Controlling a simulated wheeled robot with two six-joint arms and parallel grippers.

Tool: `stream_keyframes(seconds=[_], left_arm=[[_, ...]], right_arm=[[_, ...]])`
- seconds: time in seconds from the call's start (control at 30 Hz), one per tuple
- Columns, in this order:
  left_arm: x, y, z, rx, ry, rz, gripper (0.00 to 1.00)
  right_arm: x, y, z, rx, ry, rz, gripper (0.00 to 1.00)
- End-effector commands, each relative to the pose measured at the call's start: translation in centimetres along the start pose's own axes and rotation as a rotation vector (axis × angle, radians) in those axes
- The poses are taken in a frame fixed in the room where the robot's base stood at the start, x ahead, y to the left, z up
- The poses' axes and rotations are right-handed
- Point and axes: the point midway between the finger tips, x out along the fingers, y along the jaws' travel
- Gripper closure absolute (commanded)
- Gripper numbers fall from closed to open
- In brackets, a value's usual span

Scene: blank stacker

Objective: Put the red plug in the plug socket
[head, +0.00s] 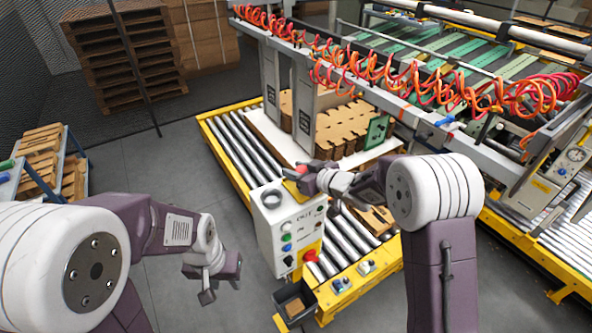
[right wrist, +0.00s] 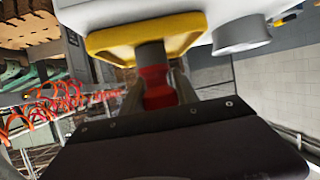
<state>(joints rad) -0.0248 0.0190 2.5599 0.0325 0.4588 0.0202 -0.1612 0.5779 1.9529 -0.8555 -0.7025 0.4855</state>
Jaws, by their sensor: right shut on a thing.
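My right gripper (head: 308,180) is above the far right corner of the top of the white control box (head: 292,232). In the right wrist view its fingers are shut on the red plug (right wrist: 157,88). A dark grey cylinder (right wrist: 150,55) lies between the red part and a yellow plate (right wrist: 120,40) on the box, which appears to be the plug socket. I cannot tell whether the cylinder is seated in it or only in front of it. My left gripper (head: 207,290) hangs over the floor left of the box, holding nothing visible; its finger gap is unclear.
A grey round fitting (head: 271,198) sits on the box top. Several buttons line the box front. A roller conveyor (head: 240,150) with a yellow frame runs behind it, carrying stacked cardboard (head: 345,128). A dark bin (head: 294,302) is below the box.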

Motion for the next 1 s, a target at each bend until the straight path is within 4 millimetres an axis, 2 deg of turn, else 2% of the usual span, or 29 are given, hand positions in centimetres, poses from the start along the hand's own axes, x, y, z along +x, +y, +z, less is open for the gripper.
stream_keyframes(seconds=[0.13, 0.17, 0.2, 0.23, 0.63, 0.77, 1.0], left_arm=[[0.4, 0.0, 0.1, 0.0, 0.0, 0.0, 0.64], [0.3, 0.0, 0.0, 0.0, 0.0, 0.0, 0.64], [0.3, 0.0, 0.0, 0.0, 0.0, 0.0, 0.64], [0.3, 0.0, 0.0, 0.0, 0.0, 0.0, 0.64], [0.1, 0.0, 0.0, 0.0, 0.0, 0.0, 0.64], [0.7, 0.0, 0.1, 0.0, 0.0, 0.0, 0.64], [1.1, 0.0, 0.1, 0.0, 0.0, 0.0, 0.64]], right_arm=[[0.2, 0.0, 0.5, 0.0, 0.0, 0.0, 1.0], [0.1, 0.0, 0.4, 0.0, 0.0, 0.0, 0.59], [0.1, 0.0, 0.3, 0.0, 0.0, 0.0, 0.48], [0.1, 0.0, 0.3, 0.0, 0.0, 0.0, 0.43], [-0.5, 0.1, 0.0, 0.0, 0.0, 0.001, 0.43], [-3.0, 0.1, 0.1, 0.001, 0.001, 0.004, 0.43], [-8.6, 0.1, -0.1, 0.0, 0.003, 0.004, 0.43]])
